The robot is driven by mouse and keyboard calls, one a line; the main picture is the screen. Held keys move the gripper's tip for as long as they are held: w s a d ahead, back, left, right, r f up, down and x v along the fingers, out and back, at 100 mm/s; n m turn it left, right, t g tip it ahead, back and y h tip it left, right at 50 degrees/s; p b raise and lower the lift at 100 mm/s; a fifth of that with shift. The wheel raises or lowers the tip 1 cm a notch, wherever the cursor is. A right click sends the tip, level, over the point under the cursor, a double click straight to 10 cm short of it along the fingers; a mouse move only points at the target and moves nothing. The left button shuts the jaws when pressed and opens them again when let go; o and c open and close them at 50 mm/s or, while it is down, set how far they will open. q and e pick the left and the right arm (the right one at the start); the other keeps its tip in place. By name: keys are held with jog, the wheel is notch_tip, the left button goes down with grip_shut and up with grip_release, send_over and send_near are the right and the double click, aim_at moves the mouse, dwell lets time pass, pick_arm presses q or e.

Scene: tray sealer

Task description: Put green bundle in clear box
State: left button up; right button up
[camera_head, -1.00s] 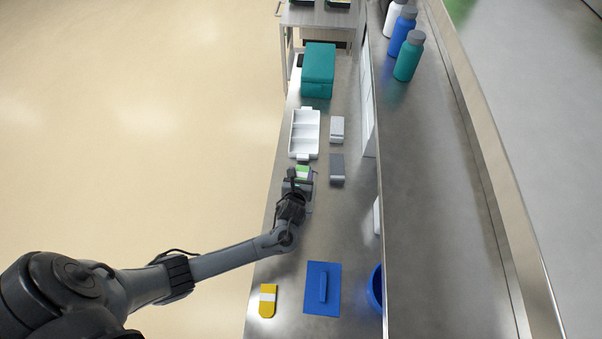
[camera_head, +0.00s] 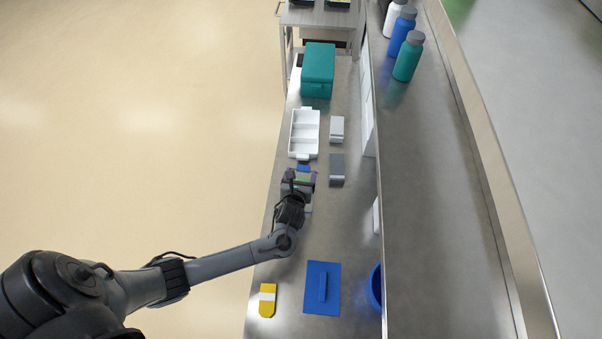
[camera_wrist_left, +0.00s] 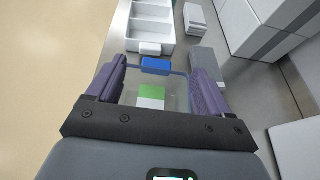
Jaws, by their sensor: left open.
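The green bundle (camera_wrist_left: 152,97), with a white band, lies between my left gripper's fingers in the left wrist view. It appears inside the outline of the clear box (camera_wrist_left: 180,88), whose walls are faint. A blue piece (camera_wrist_left: 156,66) is at the box's far edge; it also shows in the head view (camera_head: 303,168). My left gripper (camera_wrist_left: 156,84) is open, its purple fingers apart on either side of the bundle. In the head view the left gripper (camera_head: 300,177) covers most of the box and bundle. My right gripper is not in view.
A white compartment tray (camera_head: 304,132) stands just beyond the box. Grey block (camera_head: 337,168) and light grey block (camera_head: 337,128) stand to the right. A teal case (camera_head: 318,68) is farther back. A blue flat piece (camera_head: 322,288) and yellow packet (camera_head: 267,300) lie nearer.

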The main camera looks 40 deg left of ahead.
pick_arm(q)
jog(key=p+v, duration=0.2)
jog(key=v, duration=0.8)
jog(key=shift+s+d, duration=0.15)
jog(key=shift+s, duration=0.1)
jog(key=s+d+n+g+h, duration=0.3)
jog(key=s+d+n+h, duration=0.35)
jog(key=n, duration=0.65)
jog(key=s+r+n+g, duration=0.4)
jog(key=s+r+n, duration=0.3)
jog(key=s+n, duration=0.5)
jog(key=n+h, duration=0.1)
jog(key=n, duration=0.1)
jog(key=shift+d+r+n+g, duration=0.25)
jog(key=shift+r+n+g, duration=0.05)
jog(key=shift+r+g, duration=0.1)
